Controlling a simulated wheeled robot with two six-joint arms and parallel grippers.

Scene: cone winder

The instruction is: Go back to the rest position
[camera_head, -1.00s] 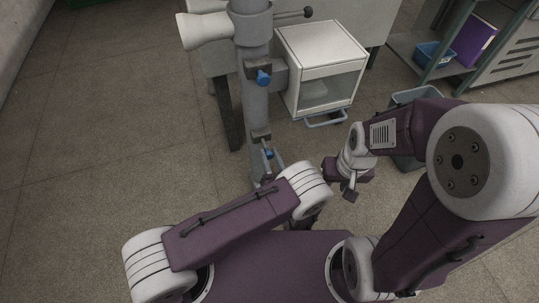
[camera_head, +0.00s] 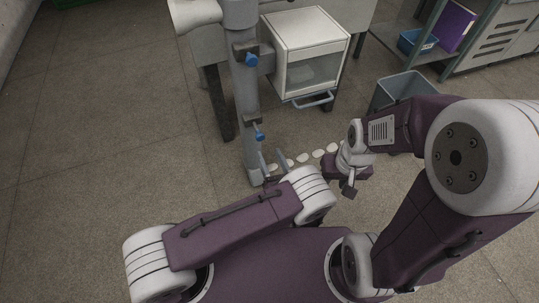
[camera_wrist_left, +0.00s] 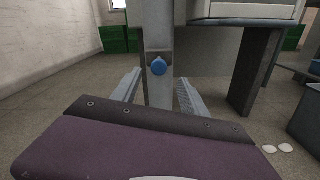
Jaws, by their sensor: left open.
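My left gripper (camera_head: 272,158) is at the lower middle of the head view, beyond the folded left arm. In the left wrist view its two grey fingers (camera_wrist_left: 158,82) stand wide apart with nothing held between them. A grey post with blue knobs (camera_wrist_left: 159,66) shows behind the gap; I cannot tell how far off it is. My right gripper (camera_head: 348,187) hangs in front of the right arm over the floor, right of centre. It is small and dark, and its jaw opening cannot be made out. No object shows in it.
The grey post (camera_head: 243,90) stands on the floor ahead. A white glass-fronted cabinet (camera_head: 305,48) is right of it. A grey bin (camera_head: 401,88) and a shelf with a blue tray (camera_head: 417,42) are farther right. Several white discs (camera_head: 318,154) lie on the floor. Floor is open at left.

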